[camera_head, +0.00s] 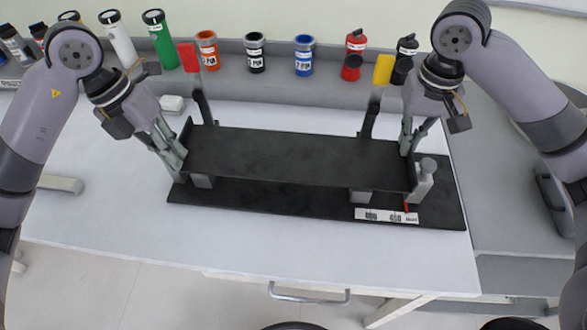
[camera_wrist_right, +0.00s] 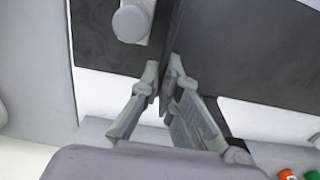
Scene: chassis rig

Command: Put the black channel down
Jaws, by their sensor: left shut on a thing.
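The black channel (camera_head: 290,158) is a long dark piece lying lengthwise across the rig in the head view, just above or on grey support blocks (camera_head: 361,195); I cannot tell if it touches them. Below it is the black base plate (camera_head: 270,200) on the white table. My left gripper (camera_head: 177,160) is shut on the channel's left end. My right gripper (camera_head: 407,150) is at its right end. In the right wrist view my right gripper's fingers (camera_wrist_right: 167,88) are close together on the channel's thin dark edge (camera_wrist_right: 175,50).
A red-tipped clamp (camera_head: 188,57) and a yellow-tipped clamp (camera_head: 383,69) stand upright behind the channel. A grey post (camera_head: 425,172) stands by its right end. Several bottles and cans line the back shelf, including a blue can (camera_head: 304,56).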

